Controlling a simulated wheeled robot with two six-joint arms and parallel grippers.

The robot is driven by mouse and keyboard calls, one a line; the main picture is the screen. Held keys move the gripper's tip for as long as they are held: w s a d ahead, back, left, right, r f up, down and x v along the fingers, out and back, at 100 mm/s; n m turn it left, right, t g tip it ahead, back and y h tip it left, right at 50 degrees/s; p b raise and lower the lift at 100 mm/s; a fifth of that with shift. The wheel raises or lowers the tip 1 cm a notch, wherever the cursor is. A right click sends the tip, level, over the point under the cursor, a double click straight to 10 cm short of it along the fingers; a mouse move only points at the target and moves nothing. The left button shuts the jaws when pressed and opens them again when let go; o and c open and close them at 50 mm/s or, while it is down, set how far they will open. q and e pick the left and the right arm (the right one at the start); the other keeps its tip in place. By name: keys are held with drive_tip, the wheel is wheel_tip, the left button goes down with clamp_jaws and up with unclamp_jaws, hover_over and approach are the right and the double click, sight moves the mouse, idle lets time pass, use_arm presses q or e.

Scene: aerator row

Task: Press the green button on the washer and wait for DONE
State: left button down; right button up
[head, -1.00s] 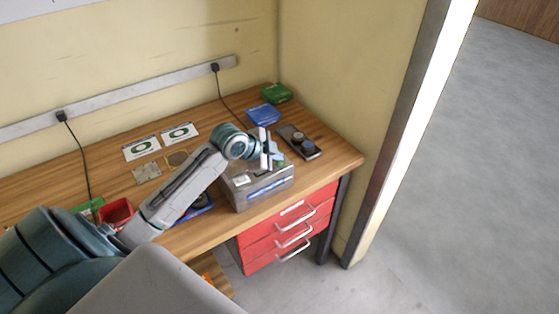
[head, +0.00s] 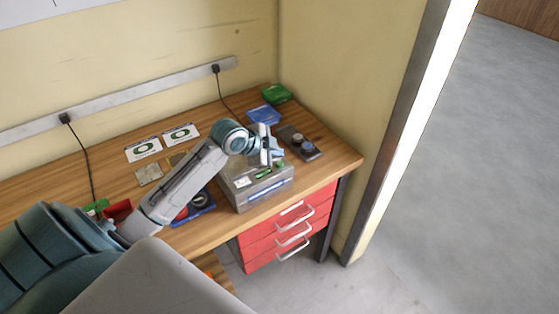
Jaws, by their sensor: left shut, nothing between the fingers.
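I cannot tell which green mark is the button, nor read any text. My left gripper (head: 272,157) is shut and empty, just over the washer's back edge. It looks apart from both green marks. My right gripper is not in view.
A dark tray with round parts (head: 302,144) lies right of the washer. Blue (head: 263,114) and green (head: 277,94) boxes stand at the back corner. Two white cards (head: 143,149), a red bin (head: 117,211) and a blue item (head: 200,208) lie left. Red drawers (head: 290,232) hang below.

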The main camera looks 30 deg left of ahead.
sight(276, 166)
use_arm(q)
wheel_tip(276, 166, up, 4)
drive_tip(key=p, duration=0.3)
drive_tip(key=shift+r, duration=0.15)
idle(0.4)
